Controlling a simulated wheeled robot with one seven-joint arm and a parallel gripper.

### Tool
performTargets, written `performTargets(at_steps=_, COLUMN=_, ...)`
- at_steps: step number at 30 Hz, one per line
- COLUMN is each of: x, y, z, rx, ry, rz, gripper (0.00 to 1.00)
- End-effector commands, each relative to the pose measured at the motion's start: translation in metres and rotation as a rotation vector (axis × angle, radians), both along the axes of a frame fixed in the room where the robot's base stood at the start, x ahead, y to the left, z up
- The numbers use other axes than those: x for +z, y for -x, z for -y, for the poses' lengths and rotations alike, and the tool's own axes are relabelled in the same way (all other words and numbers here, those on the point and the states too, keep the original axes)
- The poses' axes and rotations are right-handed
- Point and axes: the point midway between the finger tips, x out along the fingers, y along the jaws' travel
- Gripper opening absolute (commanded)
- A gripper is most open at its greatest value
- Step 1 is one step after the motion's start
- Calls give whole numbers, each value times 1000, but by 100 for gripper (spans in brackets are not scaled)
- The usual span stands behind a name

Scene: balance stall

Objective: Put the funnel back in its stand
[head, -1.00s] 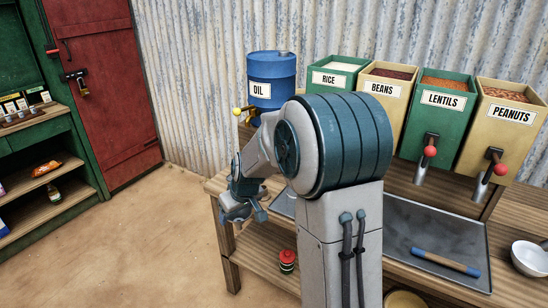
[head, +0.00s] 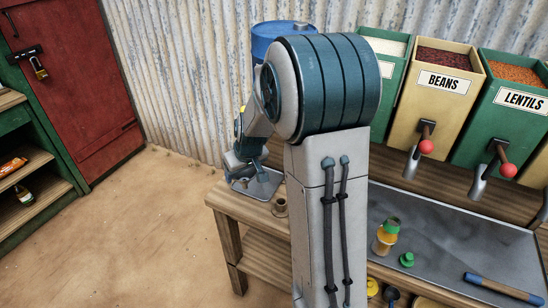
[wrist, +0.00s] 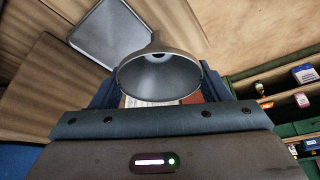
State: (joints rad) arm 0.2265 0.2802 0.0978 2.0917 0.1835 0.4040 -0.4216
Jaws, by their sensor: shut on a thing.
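The funnel (wrist: 160,75) is a grey metal cone. In the wrist view its wide mouth faces the camera, between my fingers. My gripper (head: 243,172) is shut on it, above the far left corner of the table in the head view. The funnel cannot be made out clearly in the head view. A small brown round piece (head: 280,207) stands on the table just right of and nearer than my gripper; it may be the stand, but I cannot tell for sure.
A grey plate (head: 262,187) lies on the wooden table (head: 240,206) below my gripper. A blue drum (head: 277,38) stands behind my arm. A metal tray (head: 440,245) with a jar (head: 386,236) and a green piece (head: 407,259) is right. Open floor lies left.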

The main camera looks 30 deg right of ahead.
Motion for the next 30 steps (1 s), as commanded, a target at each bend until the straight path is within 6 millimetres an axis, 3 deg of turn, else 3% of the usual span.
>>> performTargets(at_steps=1, x=10, y=10, z=18, rx=-70, ry=2, rz=-3, gripper=48)
performTargets(at_steps=6, x=15, y=40, z=67, rx=-280, ry=2, rz=1, gripper=48)
performTargets(at_steps=10, x=15, y=54, z=88, rx=-372, ry=1, rz=6, gripper=48)
performTargets(at_steps=30, x=-31, y=58, z=94, rx=-396, ry=1, rz=7, gripper=48)
